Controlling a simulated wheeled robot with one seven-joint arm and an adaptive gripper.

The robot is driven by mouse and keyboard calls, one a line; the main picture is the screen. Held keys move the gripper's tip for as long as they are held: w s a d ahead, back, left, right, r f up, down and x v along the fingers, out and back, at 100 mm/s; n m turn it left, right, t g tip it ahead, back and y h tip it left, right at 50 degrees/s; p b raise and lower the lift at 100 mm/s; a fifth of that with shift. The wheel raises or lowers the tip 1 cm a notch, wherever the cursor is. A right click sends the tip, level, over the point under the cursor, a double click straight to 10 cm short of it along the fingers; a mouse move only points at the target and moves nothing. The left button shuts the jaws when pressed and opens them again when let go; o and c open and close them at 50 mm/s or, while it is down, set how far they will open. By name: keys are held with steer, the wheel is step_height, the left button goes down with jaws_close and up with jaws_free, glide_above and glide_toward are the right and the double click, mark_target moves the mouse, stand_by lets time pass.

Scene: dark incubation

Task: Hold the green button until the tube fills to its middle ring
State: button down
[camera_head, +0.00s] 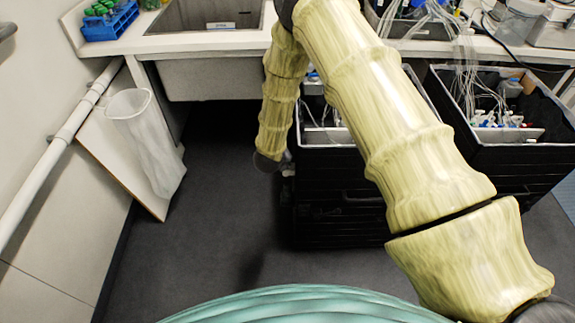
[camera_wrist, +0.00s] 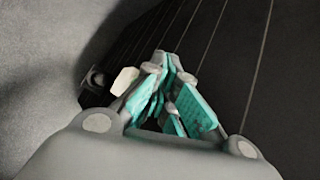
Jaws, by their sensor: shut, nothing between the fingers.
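My gripper (camera_wrist: 166,68) shows in the wrist view with its teal-padded fingers drawn together. Nothing is seen between them. It points at dark, ribbed surfaces and grey floor. In the head view my arm hangs down in front of the black crates, and the gripper itself is too hidden to make out. I cannot make out a green button or a tube with rings in either view.
Black crates (camera_head: 340,205) holding tubing stand under the bench at centre and right. A sink (camera_head: 205,75) is set in the bench. A blue rack (camera_head: 108,22) with green-capped tubes sits at upper left. Dark floor (camera_head: 205,225) is clear.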

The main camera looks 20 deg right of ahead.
steer(key=shift+f, duration=0.2)
steer(key=shift+f+b, duration=0.3)
steer(key=shift+b, duration=0.1)
steer(key=shift+f+b, duration=0.35)
steer(key=shift+f, duration=0.05)
stand_by(7.0)
